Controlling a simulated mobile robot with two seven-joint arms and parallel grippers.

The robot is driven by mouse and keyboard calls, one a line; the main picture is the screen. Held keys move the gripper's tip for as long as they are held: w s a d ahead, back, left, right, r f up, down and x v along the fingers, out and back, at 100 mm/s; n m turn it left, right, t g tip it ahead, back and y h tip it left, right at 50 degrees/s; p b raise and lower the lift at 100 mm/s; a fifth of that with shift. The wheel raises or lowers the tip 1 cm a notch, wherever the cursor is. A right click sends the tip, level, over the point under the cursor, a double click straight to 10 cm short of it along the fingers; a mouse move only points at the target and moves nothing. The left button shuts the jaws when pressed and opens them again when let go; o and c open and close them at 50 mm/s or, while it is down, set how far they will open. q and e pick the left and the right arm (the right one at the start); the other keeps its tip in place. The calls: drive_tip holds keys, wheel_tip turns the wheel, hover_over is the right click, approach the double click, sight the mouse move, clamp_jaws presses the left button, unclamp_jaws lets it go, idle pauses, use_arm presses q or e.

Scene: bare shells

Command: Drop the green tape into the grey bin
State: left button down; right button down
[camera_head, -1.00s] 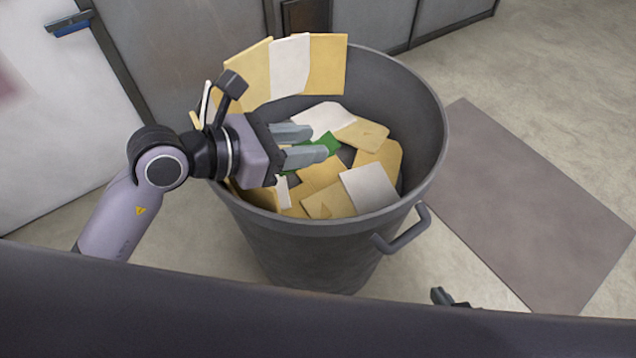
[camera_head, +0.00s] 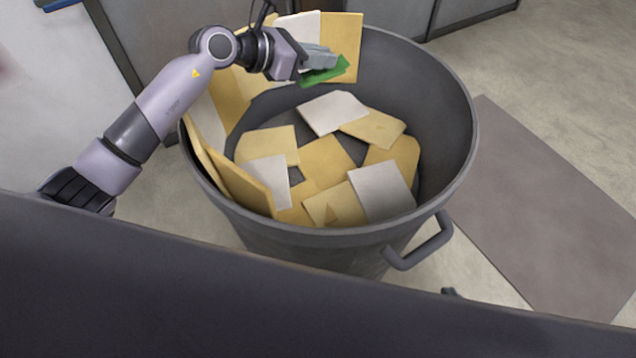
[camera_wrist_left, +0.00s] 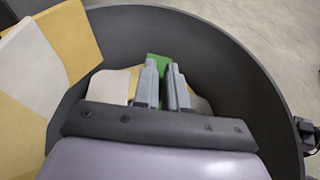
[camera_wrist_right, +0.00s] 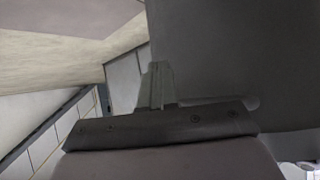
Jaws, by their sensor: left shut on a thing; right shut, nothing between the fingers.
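The green tape (camera_head: 325,74) is a flat green piece at the fingertips of my left gripper (camera_head: 322,60). That gripper is shut on it, over the back left part of the grey bin (camera_head: 440,115). In the left wrist view the tape (camera_wrist_left: 155,60) shows just beyond the fingers, partly hidden by them, with the bin wall behind. The bin is a large, round, open container with a side handle. My right gripper (camera_wrist_right: 157,86) is shut and empty, beside a plain grey surface in its wrist view; almost nothing of it shows in the head view.
Several yellow and white cards (camera_head: 325,160) lie in the bin, and others (camera_head: 345,45) stand against its back and left rim. A grey mat (camera_head: 550,215) lies on the floor to the right. Cabinets (camera_head: 465,12) stand behind.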

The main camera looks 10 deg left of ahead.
use_arm(q)
wheel_tip(320, 180, down, 6)
drive_tip(key=b, duration=0.4)
drive_tip(key=shift+b, duration=0.4)
drive_tip(key=c, duration=1.1)
unclamp_jaws()
drive_tip(key=v, duration=0.7)
drive_tip(key=shift+r, duration=0.1)
drive_tip(key=shift+a, duration=0.1)
